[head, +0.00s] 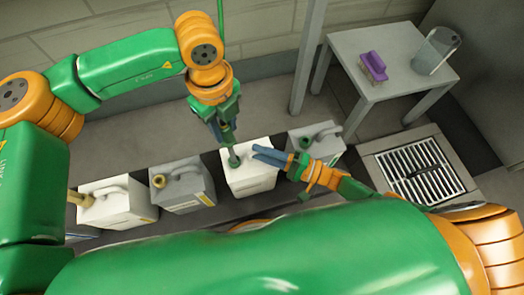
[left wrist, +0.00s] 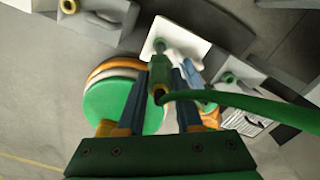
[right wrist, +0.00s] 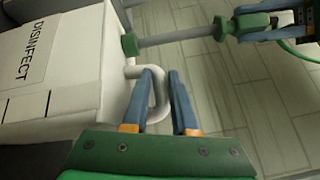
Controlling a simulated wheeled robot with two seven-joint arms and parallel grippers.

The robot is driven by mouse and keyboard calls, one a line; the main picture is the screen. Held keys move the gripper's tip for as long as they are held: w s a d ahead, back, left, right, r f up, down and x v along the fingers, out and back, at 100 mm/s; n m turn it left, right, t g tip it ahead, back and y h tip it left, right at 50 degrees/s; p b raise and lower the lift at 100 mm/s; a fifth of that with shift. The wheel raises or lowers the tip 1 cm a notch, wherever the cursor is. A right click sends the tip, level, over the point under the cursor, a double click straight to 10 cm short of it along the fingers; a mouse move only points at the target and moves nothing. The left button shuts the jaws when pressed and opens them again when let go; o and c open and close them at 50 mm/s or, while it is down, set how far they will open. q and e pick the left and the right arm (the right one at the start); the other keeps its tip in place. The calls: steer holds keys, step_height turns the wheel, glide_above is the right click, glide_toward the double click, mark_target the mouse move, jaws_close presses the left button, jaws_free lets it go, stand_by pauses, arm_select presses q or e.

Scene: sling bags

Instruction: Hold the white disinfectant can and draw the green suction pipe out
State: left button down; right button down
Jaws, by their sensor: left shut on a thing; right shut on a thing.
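The white disinfectant can (head: 252,183) stands in a row of cans; the right wrist view shows its "DISINFECT" label (right wrist: 36,67). My right gripper (head: 262,153) is shut on its loop handle (right wrist: 158,98). The green suction pipe (left wrist: 160,76) is held by my left gripper (head: 226,125), which is shut on its green upper part above the can. Its greyish tube (right wrist: 185,37) runs from that grip to a green collar (right wrist: 130,44) at the can's mouth. Whether the tube's lower end is inside the can is hidden.
Grey cans stand on both sides, left (head: 182,188) and right (head: 325,150), with another whitish can (head: 118,208) farther left. A green hose (left wrist: 245,103) trails from the pipe. A floor grate (head: 425,170) lies right.

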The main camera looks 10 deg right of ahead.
arm_select(q)
steer(key=shift+r, duration=5.2)
arm_select(e)
steer(key=shift+f, duration=0.15)
arm_select(q)
step_height(320, 180, up, 4)
arm_select(e)
steer(key=c, duration=0.6)
jaws_free()
